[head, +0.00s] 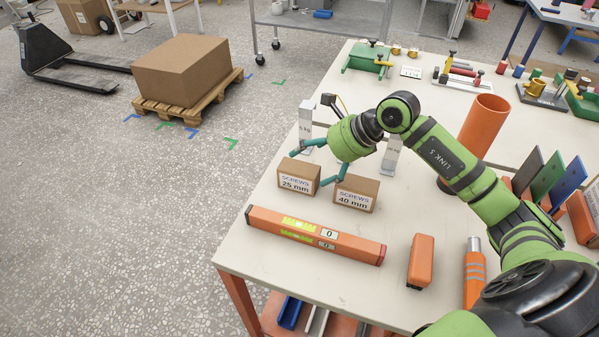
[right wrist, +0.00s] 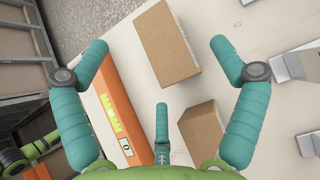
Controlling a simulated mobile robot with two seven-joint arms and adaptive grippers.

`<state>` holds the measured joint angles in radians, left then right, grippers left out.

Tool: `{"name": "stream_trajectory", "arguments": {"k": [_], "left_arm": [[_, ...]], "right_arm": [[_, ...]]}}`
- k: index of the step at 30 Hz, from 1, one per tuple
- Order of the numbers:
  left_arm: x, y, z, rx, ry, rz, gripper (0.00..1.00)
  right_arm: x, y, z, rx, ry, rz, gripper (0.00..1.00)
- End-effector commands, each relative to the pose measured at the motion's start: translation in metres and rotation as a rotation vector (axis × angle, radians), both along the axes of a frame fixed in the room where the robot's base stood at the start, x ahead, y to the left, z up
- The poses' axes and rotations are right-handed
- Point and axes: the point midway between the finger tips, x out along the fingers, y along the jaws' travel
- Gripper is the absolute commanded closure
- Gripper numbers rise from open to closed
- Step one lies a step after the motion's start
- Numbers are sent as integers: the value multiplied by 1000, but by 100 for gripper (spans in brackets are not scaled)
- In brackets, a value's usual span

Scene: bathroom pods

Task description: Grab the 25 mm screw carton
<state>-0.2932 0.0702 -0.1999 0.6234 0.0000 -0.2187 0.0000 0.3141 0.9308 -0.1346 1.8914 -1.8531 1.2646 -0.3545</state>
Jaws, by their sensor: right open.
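The 25 mm screw carton (head: 299,176) is a small brown box with a white label, upright on the white table; it is the upper box in the right wrist view (right wrist: 167,45). The 40 mm screw carton (head: 356,192) stands just to its right, and is the lower box in the wrist view (right wrist: 201,128). My right gripper (head: 320,160) is open and empty, above and behind the cartons. In the wrist view its spread teal fingers (right wrist: 160,62) lie on either side of the 25 mm carton, with a gap to it. My left gripper is not seen.
An orange spirit level (head: 315,235) lies in front of the cartons. Grey 5 kg (head: 305,125) and 10 kg (head: 391,155) weights stand behind. An orange tube (head: 482,125) stands to the right. An orange block (head: 421,262) lies at the front. The table's left edge is close to the 25 mm carton.

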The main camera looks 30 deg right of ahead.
Motion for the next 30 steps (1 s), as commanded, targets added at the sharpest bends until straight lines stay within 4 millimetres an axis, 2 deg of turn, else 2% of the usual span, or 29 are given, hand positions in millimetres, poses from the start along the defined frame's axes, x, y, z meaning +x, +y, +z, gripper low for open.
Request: {"name": "stream_trajectory", "arguments": {"k": [1, 5, 11, 15, 24, 26, 27, 30], "left_arm": [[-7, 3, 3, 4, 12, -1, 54], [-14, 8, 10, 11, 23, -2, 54], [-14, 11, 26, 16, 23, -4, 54], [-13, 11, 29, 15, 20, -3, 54], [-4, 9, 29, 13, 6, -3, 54], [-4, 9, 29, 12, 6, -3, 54], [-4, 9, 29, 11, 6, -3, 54], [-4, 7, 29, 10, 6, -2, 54]], "right_arm": [[2, 0, -3, -8, 7, 0, 5], [7, 6, -12, -10, 10, -1, 5], [17, 21, -33, -5, 12, 0, 5], [25, 28, -49, -7, 9, -1, 5], [28, 30, -54, -10, 6, 1, 5], [28, 30, -54, -9, 6, 0, 29], [28, 30, -54, -9, 6, 0, 45], [28, 30, -54, -9, 6, 0, 80]]}}
